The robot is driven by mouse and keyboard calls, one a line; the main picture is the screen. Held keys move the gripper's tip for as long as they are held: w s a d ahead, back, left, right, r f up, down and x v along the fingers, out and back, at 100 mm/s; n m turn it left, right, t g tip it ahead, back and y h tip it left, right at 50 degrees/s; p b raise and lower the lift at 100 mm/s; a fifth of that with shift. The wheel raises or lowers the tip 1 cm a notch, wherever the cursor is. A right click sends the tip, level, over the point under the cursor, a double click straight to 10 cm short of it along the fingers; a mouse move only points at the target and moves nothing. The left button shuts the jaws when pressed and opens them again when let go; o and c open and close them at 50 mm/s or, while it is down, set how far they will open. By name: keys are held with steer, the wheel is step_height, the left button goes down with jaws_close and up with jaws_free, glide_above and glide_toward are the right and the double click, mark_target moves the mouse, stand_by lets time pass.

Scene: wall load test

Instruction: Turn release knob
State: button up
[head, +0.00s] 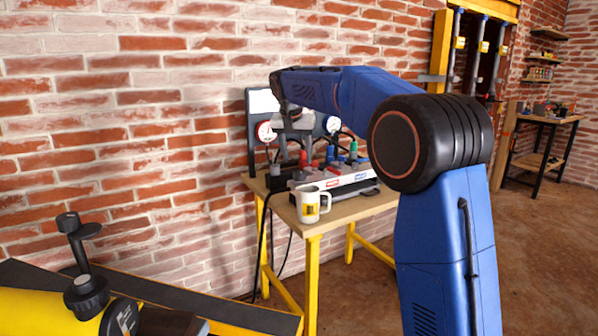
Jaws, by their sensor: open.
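The test bench (322,218) stands against the brick wall with a pump and valve unit (345,182) on it. My blue arm reaches over the bench from the right. My gripper (294,138) is small in the head view, pointing down in front of the gauge panel, over the left part of the unit. It is open and appears empty. Its fingertips are hard to make out, and I cannot tell whether they touch anything.
A white mug (312,204) stands at the bench's front edge. A gauge (266,131) sits on the panel behind, with black hoses hanging down. A yellow cylinder with a black fitting (86,296) is at the lower left.

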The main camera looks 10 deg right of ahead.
mark_target(300, 173)
steer(key=x, duration=0.7)
steer(key=c, duration=1)
